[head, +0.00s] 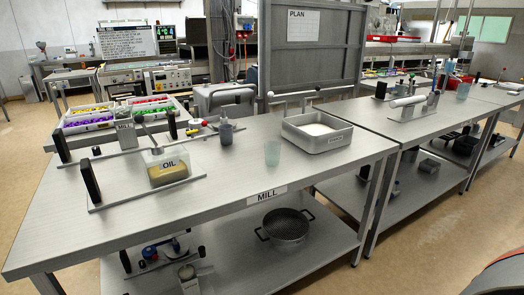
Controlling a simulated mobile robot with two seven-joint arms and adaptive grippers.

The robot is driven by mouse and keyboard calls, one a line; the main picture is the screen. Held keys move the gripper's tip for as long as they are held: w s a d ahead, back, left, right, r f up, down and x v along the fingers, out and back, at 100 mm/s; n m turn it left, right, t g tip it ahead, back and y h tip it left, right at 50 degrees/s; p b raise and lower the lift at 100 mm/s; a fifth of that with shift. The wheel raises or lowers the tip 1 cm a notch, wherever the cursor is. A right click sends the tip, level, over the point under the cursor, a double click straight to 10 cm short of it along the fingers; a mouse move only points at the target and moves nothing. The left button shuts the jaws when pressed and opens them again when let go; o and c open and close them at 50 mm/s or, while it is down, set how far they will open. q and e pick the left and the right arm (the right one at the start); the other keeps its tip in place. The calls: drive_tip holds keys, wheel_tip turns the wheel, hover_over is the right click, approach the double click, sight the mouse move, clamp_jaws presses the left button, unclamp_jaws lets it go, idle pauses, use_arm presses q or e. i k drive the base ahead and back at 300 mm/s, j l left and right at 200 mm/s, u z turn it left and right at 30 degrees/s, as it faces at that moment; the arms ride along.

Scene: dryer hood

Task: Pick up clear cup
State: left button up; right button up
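A clear, slightly green-tinted cup (272,153) stands upright on the near steel table (240,205). It is just left of a metal tray (320,143) with white content, and apart from it. A second, similar translucent cup (463,91) stands upright on the farther table at the right. Neither of my grippers shows in the head view.
An OIL container (168,167) sits on a handled tray at the left of the near table. A small dark grey cup (226,134) stands behind it. A strainer pot (286,227) is on the lower shelf. The table front is mostly clear.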

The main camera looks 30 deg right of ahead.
sight(272, 148)
drive_tip(key=l, duration=0.4)
drive_tip(key=i+l+z, duration=0.1)
drive_tip(key=l, duration=0.35)
drive_tip(key=i+l, duration=0.1)
drive_tip(key=l, duration=0.3)
drive_tip(key=i+l+z, duration=0.1)
drive_tip(key=l, duration=0.3)
